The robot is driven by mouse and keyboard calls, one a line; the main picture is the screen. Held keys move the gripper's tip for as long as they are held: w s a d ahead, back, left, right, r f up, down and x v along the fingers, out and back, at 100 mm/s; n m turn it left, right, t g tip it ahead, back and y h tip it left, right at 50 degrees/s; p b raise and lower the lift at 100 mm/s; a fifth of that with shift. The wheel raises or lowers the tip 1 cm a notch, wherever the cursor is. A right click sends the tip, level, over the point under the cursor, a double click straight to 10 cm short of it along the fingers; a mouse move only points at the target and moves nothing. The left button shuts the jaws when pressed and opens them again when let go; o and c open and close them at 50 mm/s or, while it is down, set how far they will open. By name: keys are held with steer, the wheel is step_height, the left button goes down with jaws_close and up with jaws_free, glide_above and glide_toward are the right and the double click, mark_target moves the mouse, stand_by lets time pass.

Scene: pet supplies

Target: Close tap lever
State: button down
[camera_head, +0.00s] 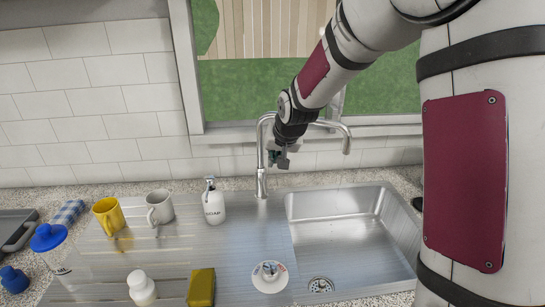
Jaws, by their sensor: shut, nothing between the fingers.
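The metal tap (261,150) rises from the counter behind the sink, and its spout (346,142) arches to the right. My gripper (279,160) is just right of the tap's upright, pointing down, with its fingers shut and empty. The gripper and wrist overlap part of the tap in this view, and I cannot make out the lever clearly. Whether the gripper touches the tap or is only in front of or behind it, I cannot tell. No running water is visible below the spout.
The steel sink basin (350,268) is empty at right. On the drainer stand a soap bottle (214,206), a grey mug (160,207), a yellow mug (107,215), a white bottle (141,288), a yellow sponge (201,288) and a round white item (270,278). A blue-lidded container (62,256) is at left.

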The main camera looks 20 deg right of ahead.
glide_above(263, 187)
steer(key=d, duration=0.2)
step_height(263, 187, down, 6)
steer(key=shift+s+a+f+p, duration=0.2)
steer(key=shift+f+p, duration=0.1)
steer(key=shift+f, duration=0.5)
steer(key=shift+s+a+f+p, duration=0.15)
steer(key=shift+f+p, duration=0.15)
steer(key=shift+f, duration=0.5)
